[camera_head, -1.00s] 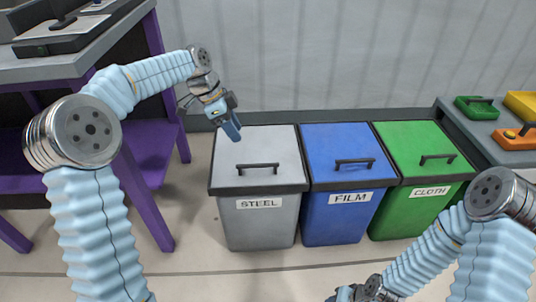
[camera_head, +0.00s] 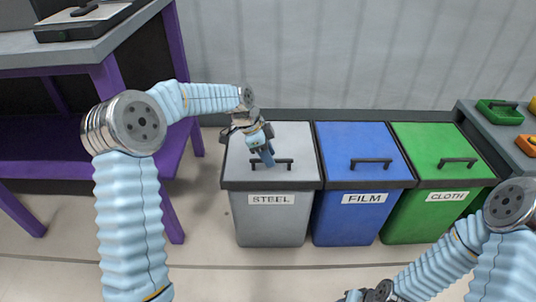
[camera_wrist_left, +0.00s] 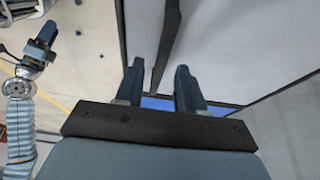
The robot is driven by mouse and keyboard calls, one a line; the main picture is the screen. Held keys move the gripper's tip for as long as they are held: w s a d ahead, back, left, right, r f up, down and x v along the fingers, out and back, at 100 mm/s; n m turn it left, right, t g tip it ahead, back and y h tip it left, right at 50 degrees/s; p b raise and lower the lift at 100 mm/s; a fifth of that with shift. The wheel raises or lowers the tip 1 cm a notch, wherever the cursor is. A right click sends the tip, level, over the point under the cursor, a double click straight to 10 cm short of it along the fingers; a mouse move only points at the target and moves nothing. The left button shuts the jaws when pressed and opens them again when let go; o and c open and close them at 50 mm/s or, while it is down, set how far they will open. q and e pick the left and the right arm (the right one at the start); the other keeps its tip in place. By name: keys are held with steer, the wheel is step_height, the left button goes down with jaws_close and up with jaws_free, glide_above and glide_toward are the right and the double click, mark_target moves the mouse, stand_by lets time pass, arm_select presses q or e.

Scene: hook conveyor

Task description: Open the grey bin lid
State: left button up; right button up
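The grey bin's lid (camera_head: 295,137) is shut on the bin (camera_head: 271,223) labelled STEEL. Its dark bar handle (camera_head: 285,164) runs across the lid. My left gripper (camera_head: 268,158) is over the lid, right at the handle, and covers part of it. In the left wrist view, my left gripper's two fingers (camera_wrist_left: 159,80) are apart, and the dark handle (camera_wrist_left: 168,40) shows in the gap between them. I cannot tell whether they touch it. My right gripper (camera_head: 360,295) is mostly cut off at the bottom edge; it also shows in the left wrist view (camera_wrist_left: 40,42), its opening unclear.
A blue FILM bin (camera_head: 342,218) and a green CLOTH bin (camera_head: 412,216) stand closely to the right, lids shut. A purple-legged table (camera_head: 105,46) is on the left. A grey counter (camera_head: 490,125) with coloured lids is at the right. A wall is behind.

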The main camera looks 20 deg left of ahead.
arm_select(q)
jaws_close()
stand_by(0.3)
